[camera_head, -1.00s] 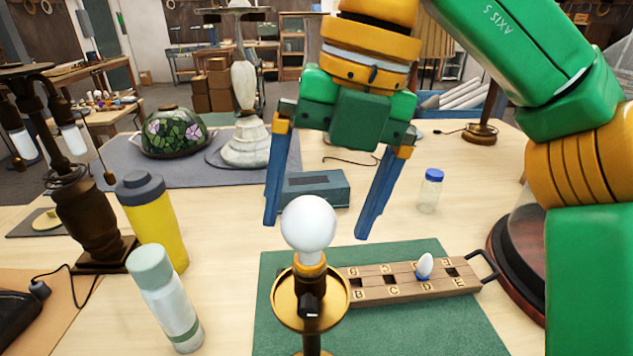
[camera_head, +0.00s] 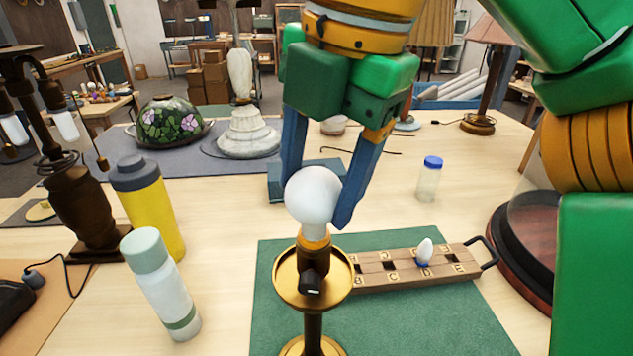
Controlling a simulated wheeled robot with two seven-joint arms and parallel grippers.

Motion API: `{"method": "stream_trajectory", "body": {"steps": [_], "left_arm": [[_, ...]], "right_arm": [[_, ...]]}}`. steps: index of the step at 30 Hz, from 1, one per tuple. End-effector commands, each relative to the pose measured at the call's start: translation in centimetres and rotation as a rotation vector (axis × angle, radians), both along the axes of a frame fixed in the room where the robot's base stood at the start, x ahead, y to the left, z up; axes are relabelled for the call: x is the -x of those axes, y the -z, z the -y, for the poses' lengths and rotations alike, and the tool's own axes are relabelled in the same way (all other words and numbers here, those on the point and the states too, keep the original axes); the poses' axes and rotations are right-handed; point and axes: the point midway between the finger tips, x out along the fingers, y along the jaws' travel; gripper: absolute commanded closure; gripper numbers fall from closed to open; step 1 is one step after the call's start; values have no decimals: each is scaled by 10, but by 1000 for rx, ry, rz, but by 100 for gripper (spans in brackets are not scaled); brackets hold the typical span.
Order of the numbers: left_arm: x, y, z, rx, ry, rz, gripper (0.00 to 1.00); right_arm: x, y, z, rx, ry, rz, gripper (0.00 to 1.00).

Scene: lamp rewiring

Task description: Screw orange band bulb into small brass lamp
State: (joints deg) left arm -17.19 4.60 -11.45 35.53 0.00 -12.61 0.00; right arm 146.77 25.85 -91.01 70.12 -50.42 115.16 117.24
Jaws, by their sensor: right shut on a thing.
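The orange band bulb (camera_head: 313,196) is a white globe with an orange collar. It stands upright at the top of the small brass lamp (camera_head: 312,270), over the lamp's round brass dish. The lamp stands on a green mat (camera_head: 400,322). My right gripper (camera_head: 318,205) comes down from above with its blue fingers shut on the bulb's globe, one finger on each side. The left fingertip is hidden behind the globe. How deep the bulb sits in the socket cannot be told. My left gripper is not in view.
A wooden rack (camera_head: 400,270) with lettered slots holds a small white bulb (camera_head: 425,250) right of the lamp. A yellow bottle (camera_head: 150,205) and a white bottle (camera_head: 160,285) stand left. A blue-capped jar (camera_head: 429,180) and a glass dome on a wooden base (camera_head: 520,260) stand right.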

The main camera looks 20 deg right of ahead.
Motion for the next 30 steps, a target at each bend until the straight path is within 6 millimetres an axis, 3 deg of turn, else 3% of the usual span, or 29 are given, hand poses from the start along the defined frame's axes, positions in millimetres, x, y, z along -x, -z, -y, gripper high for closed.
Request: {"method": "stream_trajectory", "body": {"steps": [3, 9, 11, 19, 27, 30], "left_arm": [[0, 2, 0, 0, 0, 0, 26], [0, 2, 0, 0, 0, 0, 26], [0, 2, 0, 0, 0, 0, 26], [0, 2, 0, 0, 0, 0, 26], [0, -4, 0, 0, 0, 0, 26], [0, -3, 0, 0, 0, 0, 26]], "right_arm": [[0, 1, 0, 3, 61, 0, 92], [1, 0, -3, 6, 584, 3, 92], [1, 1, -3, 5, 669, 2, 92], [2, 1, -3, 3, 710, 0, 92], [2, 1, -5, 5, 1058, 1, 92], [1, 2, -4, 3, 1068, 0, 92]]}}
